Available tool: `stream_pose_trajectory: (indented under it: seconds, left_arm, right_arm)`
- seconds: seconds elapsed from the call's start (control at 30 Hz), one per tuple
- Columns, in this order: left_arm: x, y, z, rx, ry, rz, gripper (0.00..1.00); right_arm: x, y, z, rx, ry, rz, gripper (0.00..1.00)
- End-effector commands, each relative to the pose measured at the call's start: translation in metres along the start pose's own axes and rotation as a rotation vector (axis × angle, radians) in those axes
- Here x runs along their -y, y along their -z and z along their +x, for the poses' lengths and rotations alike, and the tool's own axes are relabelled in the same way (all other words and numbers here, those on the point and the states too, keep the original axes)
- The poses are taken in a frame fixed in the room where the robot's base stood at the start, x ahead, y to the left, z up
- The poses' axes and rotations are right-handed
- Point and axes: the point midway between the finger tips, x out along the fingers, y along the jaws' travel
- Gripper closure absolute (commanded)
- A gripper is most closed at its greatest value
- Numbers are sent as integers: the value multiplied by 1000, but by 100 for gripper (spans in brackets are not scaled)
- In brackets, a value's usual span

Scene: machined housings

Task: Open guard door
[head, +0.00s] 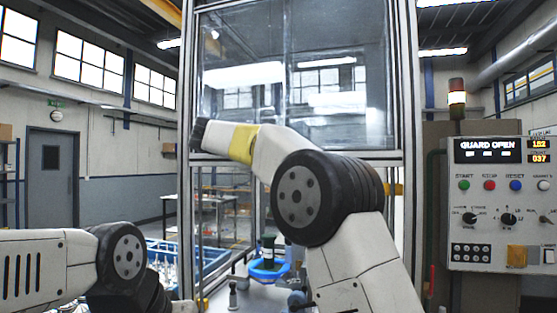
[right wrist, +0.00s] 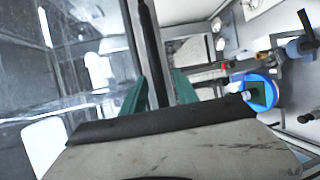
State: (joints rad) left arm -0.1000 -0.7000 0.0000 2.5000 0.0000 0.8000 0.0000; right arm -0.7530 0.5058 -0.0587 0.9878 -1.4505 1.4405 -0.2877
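The guard door (head: 340,105) is a clear panel in a metal frame, raised in the upper half of the machine's opening. Its bottom rail (head: 370,157) runs across at mid-height, with the opening clear below. In the head view my right arm reaches up to the rail's left part, and its gripper is hidden behind the wrist. In the right wrist view the green fingers of my right gripper (right wrist: 158,92) sit closely on both sides of a grey rail (right wrist: 155,50) at the door's edge. My left arm is low at the left; its gripper is out of view.
The control panel (head: 500,205) at the right shows "GUARD OPEN". Below the door is a blue round fixture (head: 268,270), also in the right wrist view (right wrist: 262,92). A blue crate (head: 205,262) stands left of the machine. Frame posts flank the opening.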

Motion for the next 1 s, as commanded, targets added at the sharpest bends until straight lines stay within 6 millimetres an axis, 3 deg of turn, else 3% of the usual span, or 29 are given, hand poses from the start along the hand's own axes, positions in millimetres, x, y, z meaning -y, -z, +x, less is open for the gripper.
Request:
stream_pose_trajectory:
  seconds: [0.17, 0.4, 0.57, 1.0]
  left_arm:
    - [0, 0, 0, 0, 0, 0, 5]
    - [0, 0, 0, 0, 0, 0, 5]
    - [0, 0, 0, 0, 0, 0, 5]
    - [0, 0, 0, 0, 0, 0, 5]
  right_arm:
    - [0, 1, -13, -2, 0, 0, 64]
    - [0, 1, -54, -3, -1, 0, 64]
    - [0, 1, -73, -2, -1, 0, 64]
    - [0, 0, -78, 0, 0, 0, 64]
